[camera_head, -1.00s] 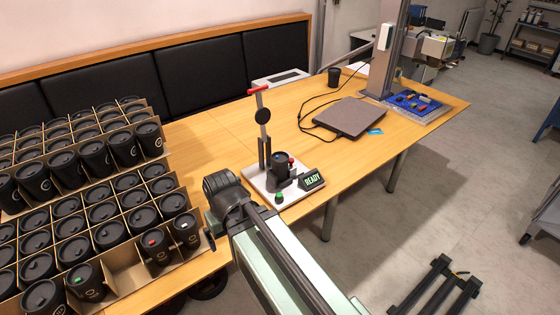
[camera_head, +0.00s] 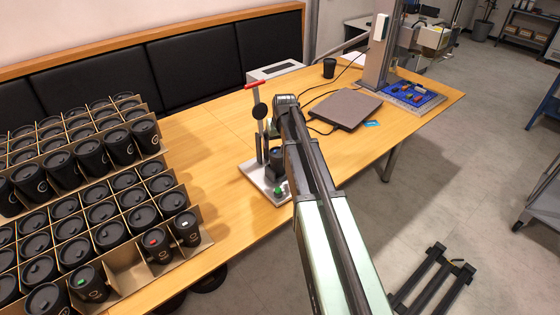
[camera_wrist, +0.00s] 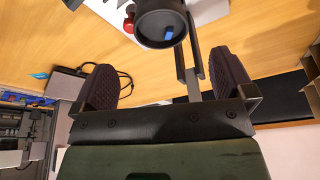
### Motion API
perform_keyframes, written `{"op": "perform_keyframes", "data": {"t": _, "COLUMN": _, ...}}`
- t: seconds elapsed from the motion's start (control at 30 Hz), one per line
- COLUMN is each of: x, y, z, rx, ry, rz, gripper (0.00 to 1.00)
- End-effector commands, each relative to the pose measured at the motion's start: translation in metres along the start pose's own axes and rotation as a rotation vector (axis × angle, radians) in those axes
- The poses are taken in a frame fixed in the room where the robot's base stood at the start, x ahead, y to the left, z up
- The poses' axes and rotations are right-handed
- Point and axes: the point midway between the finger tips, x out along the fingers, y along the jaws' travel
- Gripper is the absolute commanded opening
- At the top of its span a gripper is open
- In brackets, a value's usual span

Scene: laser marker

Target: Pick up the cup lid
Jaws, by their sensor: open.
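A black cup (camera_head: 275,160) stands in the press fixture (camera_head: 262,183) on the wooden table, partly hidden behind my arm. In the wrist view, the cup's round black top (camera_wrist: 160,22) is at the upper middle, with a small blue patch inside its rim. I cannot tell whether this is a lid or an open mouth. My gripper (camera_wrist: 163,65) is open and empty, its two dark pads wide apart. The cup top lies beyond the fingertips, between their lines, not touched. In the head view my arm's end is over the table beside the fixture; its fingers are hidden.
The fixture has an upright lever with a red handle (camera_head: 254,85) and a black disc (camera_head: 259,110). Boxes of lidded black cups (camera_head: 100,212) fill the left. A grey flat device (camera_head: 345,108), another black cup (camera_head: 329,68) and a blue tray (camera_head: 412,97) are behind.

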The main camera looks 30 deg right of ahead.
Motion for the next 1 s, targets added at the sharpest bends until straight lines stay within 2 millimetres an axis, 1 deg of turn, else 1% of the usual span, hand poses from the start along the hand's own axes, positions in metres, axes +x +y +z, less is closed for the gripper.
{"op": "perform_keyframes", "data": {"t": 0.03, "x": 0.020, "y": 0.000, "z": 0.002, "rx": 0.000, "ry": 0.000, "rz": 0.000, "gripper": 1.00}}
{"op": "perform_keyframes", "data": {"t": 0.1, "x": 0.024, "y": 0.000, "z": 0.002, "rx": 0.000, "ry": -0.001, "rz": 0.000, "gripper": 1.00}}
{"op": "perform_keyframes", "data": {"t": 0.2, "x": 0.021, "y": 0.000, "z": 0.001, "rx": 0.000, "ry": -0.001, "rz": 0.000, "gripper": 1.00}}
{"op": "perform_keyframes", "data": {"t": 0.27, "x": 0.026, "y": -0.001, "z": 0.001, "rx": 0.000, "ry": -0.001, "rz": 0.000, "gripper": 1.00}}
{"op": "perform_keyframes", "data": {"t": 0.5, "x": 0.073, "y": -0.002, "z": 0.002, "rx": 0.000, "ry": -0.001, "rz": 0.000, "gripper": 1.00}}
{"op": "perform_keyframes", "data": {"t": 0.57, "x": 0.076, "y": -0.002, "z": 0.001, "rx": 0.000, "ry": -0.001, "rz": 0.000, "gripper": 1.00}}
{"op": "perform_keyframes", "data": {"t": 0.77, "x": 0.071, "y": -0.002, "z": 0.000, "rx": 0.000, "ry": -0.001, "rz": 0.000, "gripper": 1.00}}
{"op": "perform_keyframes", "data": {"t": 1.0, "x": 0.071, "y": -0.002, "z": 0.000, "rx": 0.000, "ry": -0.001, "rz": 0.000, "gripper": 0.63}}
